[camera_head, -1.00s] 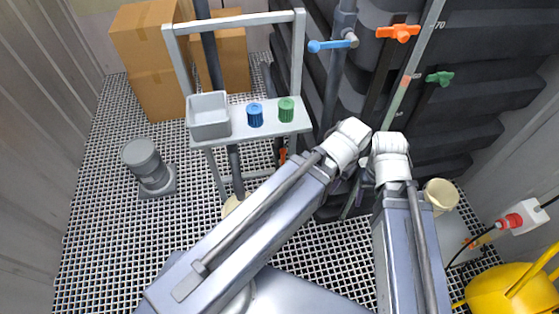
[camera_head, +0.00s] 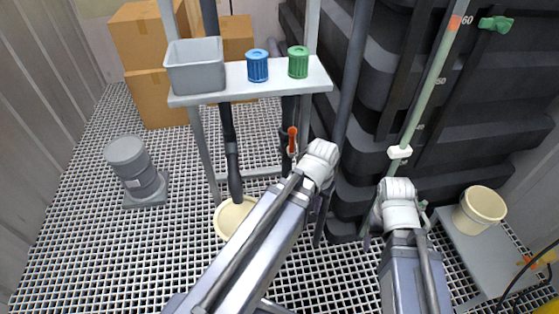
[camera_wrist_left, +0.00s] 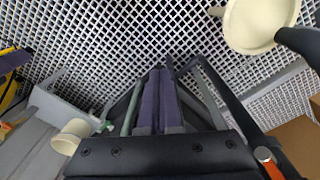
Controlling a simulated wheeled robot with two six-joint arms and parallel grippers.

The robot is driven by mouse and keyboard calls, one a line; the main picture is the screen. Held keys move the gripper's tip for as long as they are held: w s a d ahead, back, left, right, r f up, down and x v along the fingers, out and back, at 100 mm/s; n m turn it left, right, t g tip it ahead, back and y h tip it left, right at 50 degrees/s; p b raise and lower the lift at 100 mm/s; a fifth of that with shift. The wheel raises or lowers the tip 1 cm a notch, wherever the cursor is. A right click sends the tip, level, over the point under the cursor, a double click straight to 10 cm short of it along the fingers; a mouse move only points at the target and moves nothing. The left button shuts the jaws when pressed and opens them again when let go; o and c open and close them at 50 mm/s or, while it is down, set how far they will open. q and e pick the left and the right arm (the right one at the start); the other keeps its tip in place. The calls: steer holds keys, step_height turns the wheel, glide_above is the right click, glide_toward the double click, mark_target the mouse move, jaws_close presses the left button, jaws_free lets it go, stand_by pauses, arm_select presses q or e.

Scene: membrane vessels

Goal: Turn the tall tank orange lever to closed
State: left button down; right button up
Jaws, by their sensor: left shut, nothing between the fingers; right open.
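An orange-red lever (camera_head: 292,140) stands upright on a dark pipe below the shelf, just beyond my left wrist; whether it belongs to the tall tank I cannot tell. An orange piece (camera_wrist_left: 266,160) shows at the lower right of the left wrist view. The dark ribbed tank (camera_head: 400,90) stands at the right. My left gripper (camera_head: 321,222) is mostly hidden by its wrist; in the left wrist view its dark fingers (camera_wrist_left: 160,72) are together and empty, pointing at the floor grating. My right gripper (camera_head: 374,232) is open, low before the tank, partly hidden by its wrist.
The white shelf (camera_head: 225,93) carries a grey bin (camera_head: 195,65), a blue cap (camera_head: 257,66) and a green cap (camera_head: 298,62). A green lever (camera_head: 496,24) is on the tank. A grey pump (camera_head: 137,170) and cream buckets (camera_head: 481,206) stand low.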

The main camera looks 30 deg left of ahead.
arm_select(q)
steer(key=w+a+f+n+h+b, duration=0.2)
steer(key=a+f+b, duration=0.1)
steer(key=f+b, duration=0.6)
steer(key=n+t+h+b, duration=0.2)
steer(key=n+t+h, duration=0.4)
steer(key=t+h, duration=0.5)
glide_toward(292, 143)
steer(key=w+d+h, duration=0.1)
steer(key=w+d, duration=0.3)
steer(key=shift+w+r+g, duration=0.25)
steer(key=shift+w+g, duration=0.1)
steer(key=shift+g, duration=0.05)
arm_select(e)
step_height(292, 143, down, 13)
